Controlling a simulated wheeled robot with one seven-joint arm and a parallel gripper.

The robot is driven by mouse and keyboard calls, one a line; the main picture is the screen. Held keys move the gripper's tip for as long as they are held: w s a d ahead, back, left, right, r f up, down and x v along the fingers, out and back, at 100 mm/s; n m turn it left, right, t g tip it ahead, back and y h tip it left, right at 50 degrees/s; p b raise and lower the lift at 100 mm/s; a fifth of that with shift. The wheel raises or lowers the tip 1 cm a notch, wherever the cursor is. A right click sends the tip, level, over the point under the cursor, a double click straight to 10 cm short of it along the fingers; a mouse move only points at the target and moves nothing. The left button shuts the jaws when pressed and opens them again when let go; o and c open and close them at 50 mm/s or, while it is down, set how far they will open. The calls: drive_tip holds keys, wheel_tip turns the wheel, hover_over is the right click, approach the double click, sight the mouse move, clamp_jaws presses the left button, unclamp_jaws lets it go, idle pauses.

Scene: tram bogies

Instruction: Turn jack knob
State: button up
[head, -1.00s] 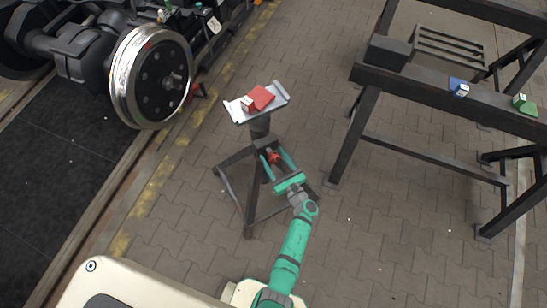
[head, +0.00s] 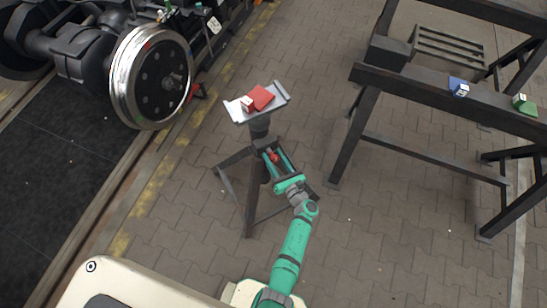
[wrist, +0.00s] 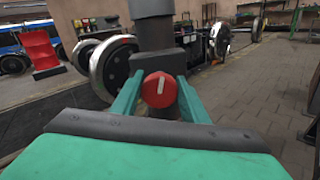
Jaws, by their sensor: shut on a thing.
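The jack stand (head: 250,205) is a dark stand with splayed legs and a grey top plate. Its red round knob (head: 274,156) faces me on the side of the post. In the wrist view the knob (wrist: 159,90) shows a white line on its face, close to upright. My green gripper (head: 274,154) reaches the knob from the front. In the wrist view its two fingers (wrist: 159,92) press on the knob's left and right sides. The gripper is shut on the knob.
A red block (head: 261,97) with a white piece beside it lies on the top plate. A wheelset (head: 150,78) stands at upper left. A dark trestle (head: 420,87) bearing blue and green blocks stands at right. Paved floor between is clear.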

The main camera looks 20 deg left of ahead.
drive_tip(key=m, duration=0.4)
drive_tip(key=shift+m, duration=0.3)
drive_tip(key=m, duration=0.3)
drive_tip(key=shift+w+d+f+m, duration=0.1)
drive_tip(key=shift+f+m, duration=0.05)
drive_tip(key=shift+m, duration=0.25)
drive_tip(key=m, duration=0.4)
drive_tip(key=shift+f, duration=0.1)
drive_tip(key=m, duration=0.5)
drive_tip(key=shift+f, duration=0.1)
drive_tip(key=m, duration=0.4)
drive_tip(key=shift+f+m, duration=0.1)
drive_tip(key=shift+m, duration=0.2)
drive_tip(key=m, duration=0.3)
drive_tip(key=shift+m, duration=0.3)
drive_tip(key=m, duration=0.3)
drive_tip(key=shift+f, duration=0.1)
drive_tip(key=m, duration=0.4)
drive_tip(key=shift+s, duration=0.2)
drive_tip(key=shift+m, duration=0.4)
